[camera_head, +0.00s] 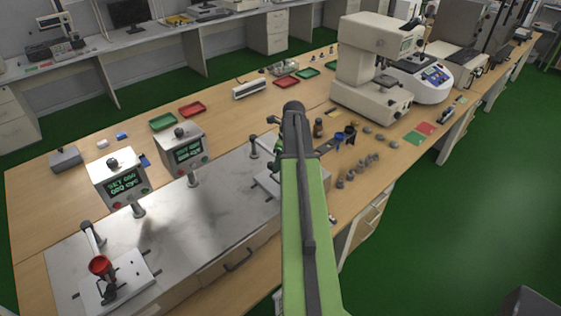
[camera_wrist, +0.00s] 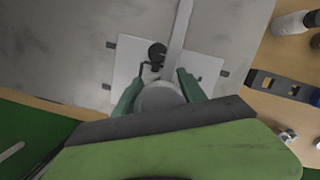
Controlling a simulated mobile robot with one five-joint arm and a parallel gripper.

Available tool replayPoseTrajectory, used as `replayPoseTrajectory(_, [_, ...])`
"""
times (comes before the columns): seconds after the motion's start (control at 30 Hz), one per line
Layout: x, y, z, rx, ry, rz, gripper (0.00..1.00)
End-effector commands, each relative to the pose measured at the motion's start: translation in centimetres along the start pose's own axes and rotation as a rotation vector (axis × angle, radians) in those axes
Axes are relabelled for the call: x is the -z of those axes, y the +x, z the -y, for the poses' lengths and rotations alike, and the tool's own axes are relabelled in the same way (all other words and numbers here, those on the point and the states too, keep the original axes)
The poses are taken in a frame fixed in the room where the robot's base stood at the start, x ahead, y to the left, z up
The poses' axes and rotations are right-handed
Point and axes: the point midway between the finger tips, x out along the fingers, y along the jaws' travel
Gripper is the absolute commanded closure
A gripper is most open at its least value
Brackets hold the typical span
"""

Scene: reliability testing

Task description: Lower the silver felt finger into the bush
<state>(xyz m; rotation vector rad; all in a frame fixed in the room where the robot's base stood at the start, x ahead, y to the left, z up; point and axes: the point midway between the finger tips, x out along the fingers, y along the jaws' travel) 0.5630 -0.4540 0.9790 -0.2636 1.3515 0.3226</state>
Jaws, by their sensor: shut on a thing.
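My gripper (camera_wrist: 160,86) shows in the wrist view with its two green fingers on either side of a round silver-grey piece, the felt finger (camera_wrist: 158,98), and is shut on it. The piece is over a white fixture plate (camera_wrist: 125,70) on the metal bench top. A dark round knob (camera_wrist: 156,50) and a pale bar (camera_wrist: 180,35) are just beyond it. The bush cannot be made out; the held piece and fingers cover that part of the plate. In the head view my arm hides most of the gripper and the plate (camera_head: 266,183).
A second fixture plate with a red cup (camera_head: 100,266) stands at the left front. Two counter boxes (camera_head: 120,178) (camera_head: 183,150) stand behind the metal plate. Several small grey pieces (camera_head: 352,172) lie right of my arm. A dark slotted holder (camera_wrist: 280,86) is at the right.

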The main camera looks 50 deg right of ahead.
Motion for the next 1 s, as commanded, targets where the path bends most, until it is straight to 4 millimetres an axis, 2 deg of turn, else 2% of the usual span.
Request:
replayPoseTrajectory(0.1, [-0.01,-0.01,0.00,0.000,0.000,0.000,1.00])
replayPoseTrajectory(0.13, [-0.01,-0.01,0.00,0.000,0.000,0.000,0.49])
replayPoseTrajectory(0.3, [0.00,-0.01,0.00,0.000,0.000,0.000,0.27])
replayPoseTrajectory(0.53, [0.00,-0.01,0.00,0.000,0.000,0.000,0.26])
replayPoseTrajectory(0.73, [0.01,-0.01,0.00,0.000,0.000,0.000,0.01])
replayPoseTrajectory(1.0, [0.00,-0.01,0.00,0.000,0.000,0.000,0.01])
